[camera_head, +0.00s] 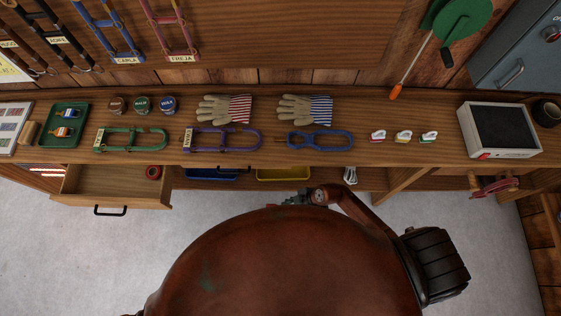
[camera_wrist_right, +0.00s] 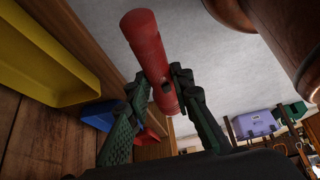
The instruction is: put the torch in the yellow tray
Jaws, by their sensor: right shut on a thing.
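The torch (camera_wrist_right: 146,44) is a red cylinder in the right wrist view. My right gripper (camera_wrist_right: 160,86) is shut on it, with one finger on each side and the torch's end sticking out past the fingertips. In the head view my right gripper (camera_head: 300,198) is small and partly hidden, just in front of the shelf under the counter. The yellow tray (camera_head: 283,174) sits on that shelf, mostly hidden by the counter top. It also shows at the left of the right wrist view (camera_wrist_right: 45,62), apart from the torch. My left gripper is not in view.
A blue tray (camera_head: 211,176) stands left of the yellow one on the shelf. An open drawer (camera_head: 105,183) juts out at the left with a red roll (camera_head: 153,172) in it. Gloves, bridles and tins lie on the counter (camera_head: 350,107) above.

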